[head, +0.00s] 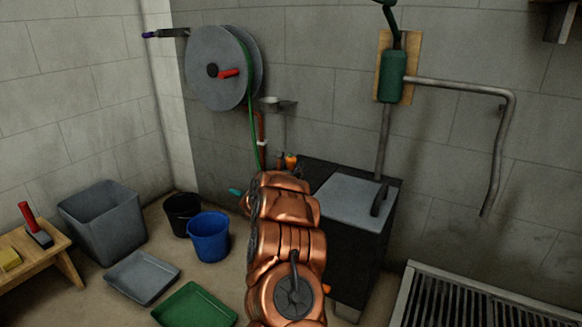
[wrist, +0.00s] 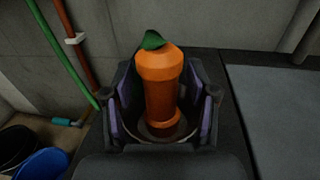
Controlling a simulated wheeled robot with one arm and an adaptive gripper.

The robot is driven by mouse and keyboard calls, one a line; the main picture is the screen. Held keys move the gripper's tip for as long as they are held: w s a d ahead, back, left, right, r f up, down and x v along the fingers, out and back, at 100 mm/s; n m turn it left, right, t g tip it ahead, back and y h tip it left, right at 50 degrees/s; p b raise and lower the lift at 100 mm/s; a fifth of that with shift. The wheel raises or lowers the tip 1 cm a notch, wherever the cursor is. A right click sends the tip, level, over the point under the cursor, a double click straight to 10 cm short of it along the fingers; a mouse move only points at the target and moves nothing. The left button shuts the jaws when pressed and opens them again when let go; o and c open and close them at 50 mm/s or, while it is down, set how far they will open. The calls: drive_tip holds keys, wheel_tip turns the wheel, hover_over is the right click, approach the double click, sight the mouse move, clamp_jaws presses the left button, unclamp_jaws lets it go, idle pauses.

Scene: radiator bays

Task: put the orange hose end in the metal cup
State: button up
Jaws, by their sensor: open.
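The orange hose end (wrist: 162,88) stands upright between the fingers of my gripper (wrist: 161,100) in the wrist view, with a short green piece at its top. My gripper is open, with a finger on each side of it; I cannot tell whether they touch it. A round rim (wrist: 137,138) circles the hose end's base and looks like the metal cup, with its inside mostly hidden. In the head view the orange hose end (head: 291,159) shows just beyond my arm, at the dark cabinet's far left corner. My arm hides most of the gripper there.
The dark cabinet (head: 345,246) has a grey plate (head: 346,197) on top. A hose reel (head: 216,69) with a green hose hangs on the wall beside a small bracket (head: 279,104). Buckets, including a blue one (head: 208,237), and trays stand on the left floor. A grate (head: 480,305) lies right.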

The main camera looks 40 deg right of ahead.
drive_tip(key=shift+r, duration=0.2)
drive_tip(key=shift+a+p, duration=0.15)
drive_tip(key=shift+p, duration=0.2)
drive_tip(key=p+v, duration=0.2)
drive_tip(key=v, duration=0.9)
drive_tip(key=shift+s+a, duration=0.2)
drive_tip(key=shift+a, duration=0.15)
